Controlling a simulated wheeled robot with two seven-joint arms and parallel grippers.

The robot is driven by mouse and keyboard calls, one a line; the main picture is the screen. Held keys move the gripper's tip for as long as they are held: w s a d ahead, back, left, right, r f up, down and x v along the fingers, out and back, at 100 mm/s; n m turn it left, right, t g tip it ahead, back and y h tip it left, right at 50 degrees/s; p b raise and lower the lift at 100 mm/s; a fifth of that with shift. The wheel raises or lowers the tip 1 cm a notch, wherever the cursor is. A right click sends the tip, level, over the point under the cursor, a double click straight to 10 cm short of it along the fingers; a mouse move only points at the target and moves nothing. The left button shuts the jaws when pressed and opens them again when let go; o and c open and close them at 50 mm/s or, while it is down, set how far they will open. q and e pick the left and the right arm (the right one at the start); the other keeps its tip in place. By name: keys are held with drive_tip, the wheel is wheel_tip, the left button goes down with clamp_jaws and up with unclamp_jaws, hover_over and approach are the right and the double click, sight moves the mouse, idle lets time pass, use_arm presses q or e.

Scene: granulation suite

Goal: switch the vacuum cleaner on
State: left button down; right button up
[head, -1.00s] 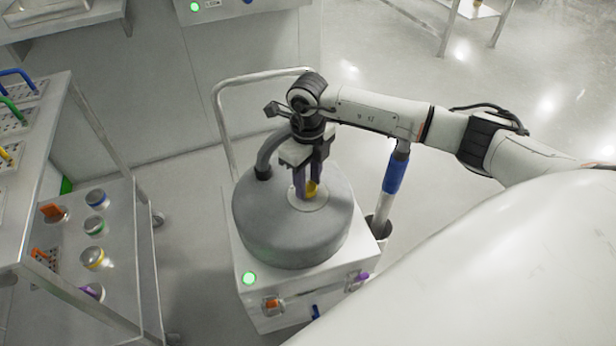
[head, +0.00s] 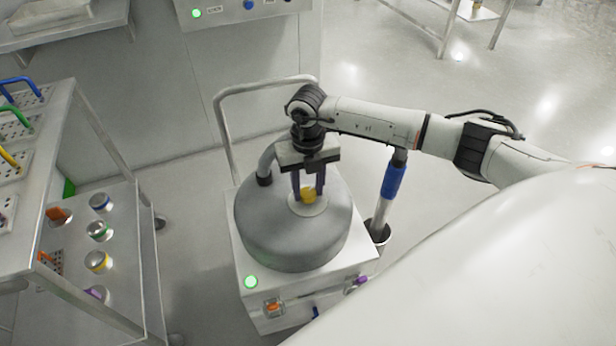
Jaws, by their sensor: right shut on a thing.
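The vacuum cleaner has a grey round lid (head: 265,232) on a white boxy base (head: 360,268), with a hose at the lid's left rear. A yellow knob (head: 307,196) sits on a pale disc at the top of the lid. My right gripper (head: 308,190) points down from above, its two dark fingers shut on the yellow knob, one on each side. A green lamp (head: 250,282) glows on the base's front top edge. Below it is an orange control (head: 273,308), with a purple part (head: 356,283) to its right. My left gripper does not show.
A steel trolley (head: 130,255) at the left holds several capped jars and coloured handles. A push handle (head: 262,84) rises behind the cleaner. A blue-gripped wand (head: 393,180) stands at its right. Open floor lies at the upper right.

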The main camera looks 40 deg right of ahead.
sight(308, 193)
idle(0.4)
drive_tip(key=o, duration=1.1)
drive_tip(key=shift+c, duration=0.2)
wheel_tip(308, 193, up, 10)
drive_tip(key=shift+r, duration=0.2)
